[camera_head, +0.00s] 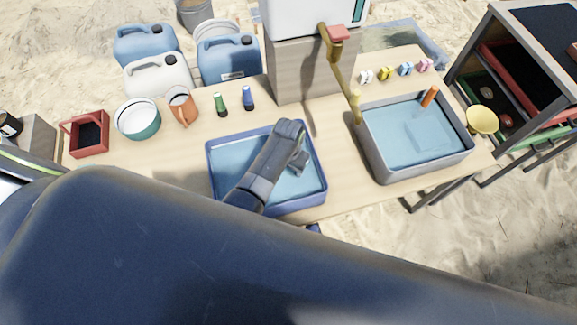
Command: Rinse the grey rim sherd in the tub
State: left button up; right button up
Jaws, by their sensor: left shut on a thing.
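My left arm reaches over a blue-rimmed basin (212,170) with a pale blue inside, near the front middle of the table. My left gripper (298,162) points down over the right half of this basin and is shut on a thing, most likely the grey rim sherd. The sherd is too small and too hidden by the gripper to make out. A grey tub (376,160) of blue water stands to the right, with an orange-ended tool (430,97) at its back rim. My right gripper is not in view.
A tap-like brass arm (337,65) stands at the grey tub's back left corner. Behind the basin are green and blue bottles (248,98), an orange jug (182,104) and a teal-and-white bowl (138,119). A red box (87,135) is far left. Bare table separates basin and tub.

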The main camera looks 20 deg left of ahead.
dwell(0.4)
pick_arm(q)
jog(key=shift+s+d, duration=0.1)
jog(key=shift+s+d+p, duration=0.6)
jog(key=shift+s+p, duration=0.3)
jog(key=shift+s, duration=0.05)
jog(key=shift+s+d, duration=0.15)
jog(key=shift+s, duration=0.05)
jog(key=shift+w+a+b, duration=0.15)
jog(key=shift+w+a, duration=0.4)
jog(key=shift+w, duration=0.3)
jog(key=shift+w+a+b, duration=0.2)
jog(key=shift+w+a, duration=0.4)
jog(key=shift+w, duration=0.2)
jog(key=shift+w+a+b, duration=0.15)
jog(key=shift+w+a, duration=0.4)
jog(key=shift+w, duration=0.3)
